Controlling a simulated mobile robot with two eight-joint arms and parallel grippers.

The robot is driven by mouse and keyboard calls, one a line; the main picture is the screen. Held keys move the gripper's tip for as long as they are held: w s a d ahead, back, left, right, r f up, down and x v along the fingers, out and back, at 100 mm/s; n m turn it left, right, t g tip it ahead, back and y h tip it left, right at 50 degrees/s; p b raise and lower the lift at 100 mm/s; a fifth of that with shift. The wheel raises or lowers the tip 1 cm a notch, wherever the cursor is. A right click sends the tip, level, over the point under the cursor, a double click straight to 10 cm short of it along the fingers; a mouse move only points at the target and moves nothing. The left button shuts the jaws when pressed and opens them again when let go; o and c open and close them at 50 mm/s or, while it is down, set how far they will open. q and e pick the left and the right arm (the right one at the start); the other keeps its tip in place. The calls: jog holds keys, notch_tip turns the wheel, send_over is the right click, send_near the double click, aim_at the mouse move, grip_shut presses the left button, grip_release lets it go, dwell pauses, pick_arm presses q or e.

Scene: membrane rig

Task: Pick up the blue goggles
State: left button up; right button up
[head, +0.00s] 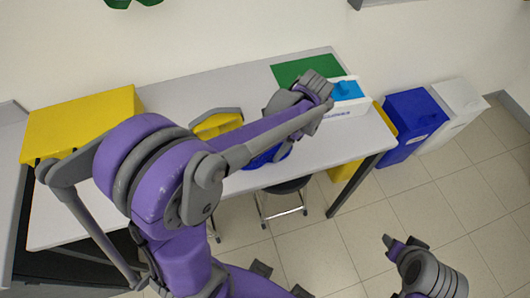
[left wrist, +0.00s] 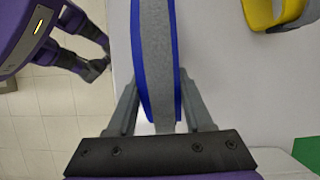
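The blue goggles (head: 266,158) lie on the table in the head view, partly hidden under my left arm. In the left wrist view the blue goggles (left wrist: 158,60) show edge-on as a long blue rim with a grey band, running up from between the fingers. My left gripper (left wrist: 160,98) has one finger on each side of them, spread apart, with a small gap near the base. Whether the fingertips touch them is hidden. My right gripper (head: 397,268) is at the lower right of the head view, over the floor, fingers apart and empty.
Yellow goggles (left wrist: 275,12) lie near the blue ones. A green mat (head: 296,70) and a white box with blue (head: 346,92) are at the table's far right. A yellow box (head: 75,122) stands left. Blue (head: 408,120) and white (head: 452,112) bins stand beyond the right end.

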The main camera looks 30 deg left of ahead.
pick_arm(q)
grip_shut()
jog(key=shift+r, duration=0.1)
notch_tip(320, 180, up, 10)
jog(key=shift+f, duration=0.1)
notch_tip(320, 180, up, 8)
jog(key=p, duration=0.3)
jog(key=shift+r, duration=0.2)
pick_arm(e)
jog(key=shift+t, duration=0.3)
jog(key=w+r, duration=0.2)
jog(key=r, duration=0.3)
jog(key=shift+w, duration=0.4)
